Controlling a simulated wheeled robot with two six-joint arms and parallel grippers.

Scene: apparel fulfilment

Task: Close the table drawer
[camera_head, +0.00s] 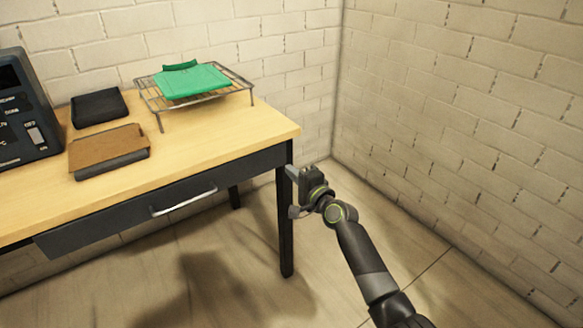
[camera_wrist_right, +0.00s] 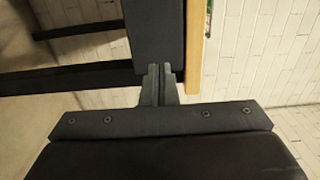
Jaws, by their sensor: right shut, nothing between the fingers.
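The wooden table (camera_head: 215,142) has a dark drawer front (camera_head: 120,222) under its top, with a silver bar handle (camera_head: 184,203). The drawer front lies close under the table edge; I cannot tell whether a small gap is left. My right gripper (camera_head: 291,172) is shut and empty at the table's front right corner, by the top of the dark leg, to the right of the handle. In the right wrist view its closed fingers (camera_wrist_right: 157,82) meet the end of a dark panel (camera_wrist_right: 155,35) beside the wooden edge (camera_wrist_right: 196,48); contact is unclear. My left gripper is out of view.
On the table stand a wire rack (camera_head: 205,96) with green folded cloth (camera_head: 191,82), a black tray (camera_head: 99,107), a brown-topped tray (camera_head: 108,150) and a dark machine (camera_head: 22,115). Brick walls close in behind and right. The floor in front is clear.

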